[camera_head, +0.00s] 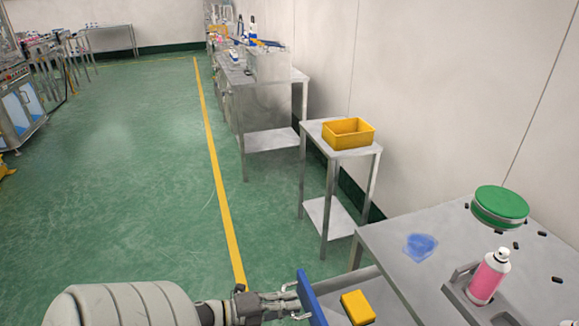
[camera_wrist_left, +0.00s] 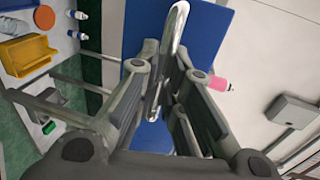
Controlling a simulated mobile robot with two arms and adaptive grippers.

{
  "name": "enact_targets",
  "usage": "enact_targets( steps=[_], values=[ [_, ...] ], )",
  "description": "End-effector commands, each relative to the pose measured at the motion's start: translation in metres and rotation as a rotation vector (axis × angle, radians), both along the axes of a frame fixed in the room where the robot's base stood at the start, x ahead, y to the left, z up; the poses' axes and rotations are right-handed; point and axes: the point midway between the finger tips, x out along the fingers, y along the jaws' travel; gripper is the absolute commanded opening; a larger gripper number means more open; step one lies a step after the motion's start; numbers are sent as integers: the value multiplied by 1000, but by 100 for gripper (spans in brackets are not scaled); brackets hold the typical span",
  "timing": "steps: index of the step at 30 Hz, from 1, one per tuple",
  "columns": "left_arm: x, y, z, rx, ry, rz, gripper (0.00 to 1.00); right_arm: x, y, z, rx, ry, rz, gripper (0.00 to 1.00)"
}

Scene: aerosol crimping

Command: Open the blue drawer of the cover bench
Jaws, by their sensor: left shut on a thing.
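The blue drawer front (camera_head: 311,300) is at the bottom of the head view, out from the side of the cover bench (camera_head: 385,237). The drawer is partly open; its grey inside shows, with a yellow box (camera_head: 357,307) in it. My left gripper (camera_head: 295,302) is at the outer face of the drawer front. In the left wrist view, its fingers (camera_wrist_left: 163,98) are closed around the curved metal handle (camera_wrist_left: 178,30), with the blue front (camera_wrist_left: 141,35) behind. The lower part of the drawer is cut off by the frame. My right gripper is not in view.
On the bench stand a pink spray can (camera_head: 487,278) in a metal holder, a green round container (camera_head: 499,207), a blue cloth-like patch (camera_head: 420,246) and small black pieces. A side table with a yellow bin (camera_head: 348,133) stands beyond. The green floor (camera_head: 130,180) at left is clear.

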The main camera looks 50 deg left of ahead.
Motion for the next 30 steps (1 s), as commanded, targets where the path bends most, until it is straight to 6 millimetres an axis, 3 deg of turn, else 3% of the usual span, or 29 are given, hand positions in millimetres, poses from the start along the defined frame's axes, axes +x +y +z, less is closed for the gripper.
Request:
enact_targets(
  steps=[1,6,17,23,30],
  values=[
    [-1,0,-1,0,2,-1,12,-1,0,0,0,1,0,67],
    [0,0,-1,0,2,-1,32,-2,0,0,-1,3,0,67],
    [-3,1,0,-1,1,0,32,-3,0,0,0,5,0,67],
    [-26,10,5,-1,5,1,32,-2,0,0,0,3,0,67],
    [-70,28,15,0,5,1,32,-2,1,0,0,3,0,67]
  ],
)
